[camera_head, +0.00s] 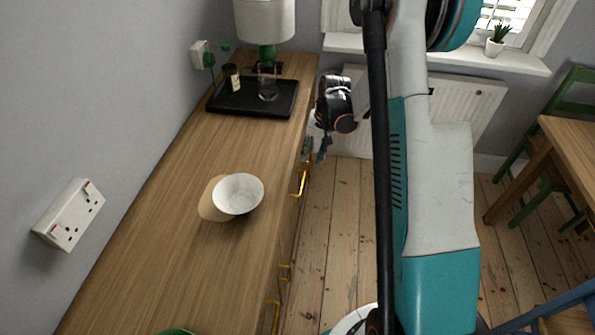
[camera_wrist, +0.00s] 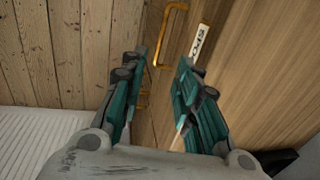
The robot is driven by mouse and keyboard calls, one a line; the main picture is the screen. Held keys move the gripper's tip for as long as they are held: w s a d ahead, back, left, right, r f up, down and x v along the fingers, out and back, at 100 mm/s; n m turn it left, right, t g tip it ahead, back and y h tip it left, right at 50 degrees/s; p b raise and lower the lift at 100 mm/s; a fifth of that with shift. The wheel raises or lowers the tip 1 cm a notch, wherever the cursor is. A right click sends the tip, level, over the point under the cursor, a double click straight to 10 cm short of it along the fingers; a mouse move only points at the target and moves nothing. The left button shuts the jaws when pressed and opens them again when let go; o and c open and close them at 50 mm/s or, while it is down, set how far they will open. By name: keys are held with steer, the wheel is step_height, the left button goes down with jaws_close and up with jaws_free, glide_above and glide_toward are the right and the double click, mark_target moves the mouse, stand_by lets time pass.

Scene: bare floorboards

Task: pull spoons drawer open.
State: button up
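The drawer label (camera_wrist: 200,44), with letters that read like "SPO", is on a wooden front at the upper right of the wrist view. A gold handle (camera_wrist: 183,6) is beside it, its near end between my fingertips in the picture. My gripper (camera_wrist: 163,62) is open with nothing between its fingers; I cannot tell whether it touches the handle. In the head view my gripper (camera_head: 315,152) hangs beside the counter's front edge, just beyond a gold handle (camera_head: 301,183). The drawer front is mostly hidden from above, and no gap shows.
A white radiator (camera_head: 455,105) stands beyond. Floorboards (camera_head: 335,235) are clear beside the counter.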

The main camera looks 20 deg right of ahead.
mark_target(303, 181)
steer(key=f+b, duration=0.1)
steer(key=f, duration=0.3)
steer(key=w+a+f+b, duration=0.1)
steer(key=f+b, duration=0.1)
steer(key=f, duration=0.2)
steer(key=a+f+b, duration=0.1)
steer(key=f+b, duration=0.1)
steer(key=f, duration=0.3)
steer(key=shift+w+a+f, duration=0.1)
steer(key=shift+w, duration=0.1)
jaws_close()
